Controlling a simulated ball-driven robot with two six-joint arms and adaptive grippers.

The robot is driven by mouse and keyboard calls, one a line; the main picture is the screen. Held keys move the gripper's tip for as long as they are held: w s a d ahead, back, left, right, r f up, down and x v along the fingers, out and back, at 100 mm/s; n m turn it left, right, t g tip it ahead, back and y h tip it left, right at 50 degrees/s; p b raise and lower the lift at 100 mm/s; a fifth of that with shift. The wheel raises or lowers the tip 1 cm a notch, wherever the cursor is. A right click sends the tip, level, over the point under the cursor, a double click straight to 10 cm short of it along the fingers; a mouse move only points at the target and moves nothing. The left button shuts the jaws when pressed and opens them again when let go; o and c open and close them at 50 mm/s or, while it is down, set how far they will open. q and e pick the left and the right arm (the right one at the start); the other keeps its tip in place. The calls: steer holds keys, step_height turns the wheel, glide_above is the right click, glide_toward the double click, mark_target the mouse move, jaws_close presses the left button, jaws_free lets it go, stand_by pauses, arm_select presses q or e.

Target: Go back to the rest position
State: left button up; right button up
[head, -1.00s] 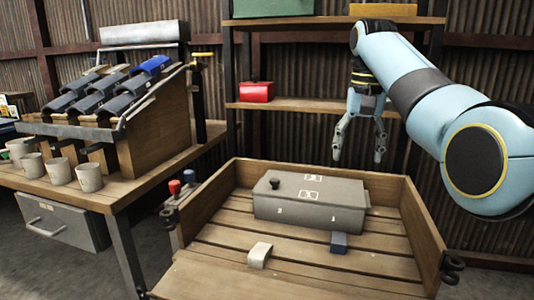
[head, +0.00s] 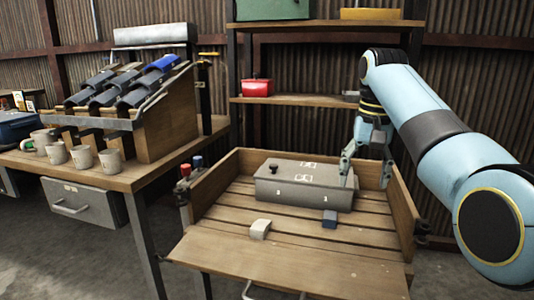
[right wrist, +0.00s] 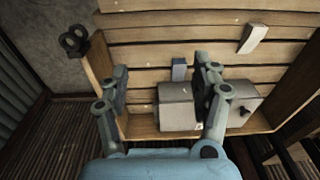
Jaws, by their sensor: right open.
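My right gripper (head: 366,178) is open and empty. In the head view it hangs pointing down at the right end of a grey box (head: 285,190) with a dark knob on its lid. In the right wrist view my fingers (right wrist: 162,76) stand apart, and one overlaps the grey box (right wrist: 176,110). I cannot tell whether it touches. The box lies in a wooden tray (head: 225,170). A blue block (head: 330,219) and a pale block (head: 260,229) lie on the slats in front of it. My left gripper is out of view.
A wooden table (head: 125,182) at left carries mugs (head: 83,157) and a sloped rack (head: 165,130). A shelf (head: 310,100) with a red box (head: 257,88) stands behind the tray. The tray's front slats are mostly bare.

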steer(key=s+d+f+n, duration=0.1)
steer(key=s+d+f, duration=0.2)
steer(key=s+f, duration=0.55)
steer(key=s+d+f, duration=0.3)
steer(key=s+f, duration=0.5)
steer(key=s, duration=0.2)
steer(key=s+d+r+n+t, duration=0.1)
steer(key=s+r+n+t, duration=0.15)
steer(key=s, duration=2.15)
steer(key=s+d+f+g+p, duration=0.1)
steer(key=s+f, duration=0.1)
steer(key=f, duration=1.1)
steer(key=s+d+f+g+p, duration=0.1)
steer(key=s+d+f, duration=0.1)
steer(key=f, duration=1.1)
steer(key=s+f, duration=0.6)
steer(key=s, duration=0.2)
steer(key=s+f+g, duration=0.1)
steer(key=s+f, duration=0.4)
steer(key=s, duration=0.4)
steer(key=shift+s+d+f+h+p, duration=0.2)
steer(key=shift+d+f+h+p, duration=0.1)
steer(key=shift+f+h, duration=0.1)
